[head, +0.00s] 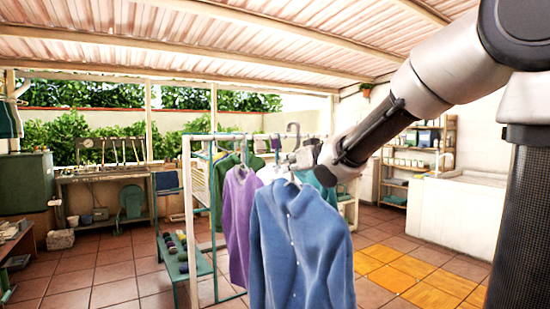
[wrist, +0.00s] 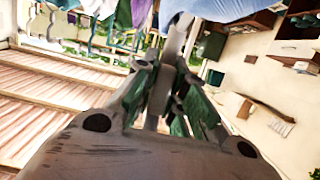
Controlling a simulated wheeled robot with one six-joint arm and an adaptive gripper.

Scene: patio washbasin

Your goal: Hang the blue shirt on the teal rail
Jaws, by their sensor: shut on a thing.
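The blue shirt (head: 297,245) hangs upright on a grey hanger (head: 293,130) in the middle of the head view. My gripper (head: 302,158) is shut on this hanger just above the collar, reaching in from the right. The hanger's hook stands above the fingers; I cannot tell whether it touches a rail. In the wrist view, my gripper (wrist: 165,78) closes on a grey bar, with the blue shirt (wrist: 225,8) at the top edge. A clothes rack with teal parts (head: 213,190) stands behind and left of the shirt; its teal rail is largely hidden by garments and the white frame.
A purple shirt (head: 240,215) hangs close left of the blue shirt. Green (head: 227,165) and white garments hang behind. A white frame post (head: 188,215) stands left. A low teal bench (head: 178,262) holds small items. A white basin block (head: 455,215) stands right, with open tiled floor before it.

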